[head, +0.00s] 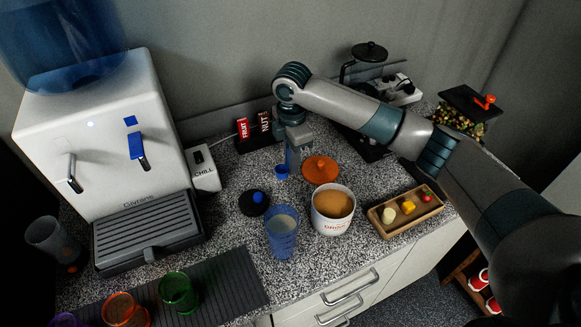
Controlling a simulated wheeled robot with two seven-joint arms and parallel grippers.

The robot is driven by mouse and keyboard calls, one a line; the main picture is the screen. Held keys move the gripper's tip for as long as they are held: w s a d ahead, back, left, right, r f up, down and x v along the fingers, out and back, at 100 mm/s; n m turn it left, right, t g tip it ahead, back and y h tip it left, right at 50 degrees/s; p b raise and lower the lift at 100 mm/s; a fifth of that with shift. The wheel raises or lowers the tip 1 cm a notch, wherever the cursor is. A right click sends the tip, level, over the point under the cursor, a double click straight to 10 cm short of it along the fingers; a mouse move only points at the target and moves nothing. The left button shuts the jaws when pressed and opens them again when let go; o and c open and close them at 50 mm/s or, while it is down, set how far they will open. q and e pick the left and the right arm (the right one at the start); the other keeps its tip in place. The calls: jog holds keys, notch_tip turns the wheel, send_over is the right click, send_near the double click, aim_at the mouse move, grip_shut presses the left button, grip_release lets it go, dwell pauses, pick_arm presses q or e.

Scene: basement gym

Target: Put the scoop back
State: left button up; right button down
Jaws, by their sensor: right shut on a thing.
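My right gripper (291,142) reaches in from the right, points down and is shut on the blue scoop (282,172). The scoop hangs below the fingers with its small bowl at the lower end. It shows up and to the left of the white tub (331,223), which is open and holds tan powder. An orange lid (320,169) lies just behind the tub. A translucent blue cup (282,240) with pale contents stands left of the tub. A black lid with a blue cap (254,203) lies behind the cup. My left gripper is not in view.
A water dispenser (105,140) and a CHILL box (203,167) stand at the left. A dark mat (230,280) with coloured cups lies in front. A wooden tray (405,211) with small items is right of the tub. Bars (243,127) and a blender-like appliance (369,52) stand behind.

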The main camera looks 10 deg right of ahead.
jog(key=shift+a+f, duration=0.15)
jog(key=shift+a, duration=0.05)
notch_tip(320, 180, down, 3)
jog(key=shift+f+p, duration=0.2)
jog(key=shift+p, duration=0.65)
jog(key=shift+f, duration=0.3)
jog(key=shift+f, duration=0.15)
jog(key=c, duration=1.8)
grip_release()
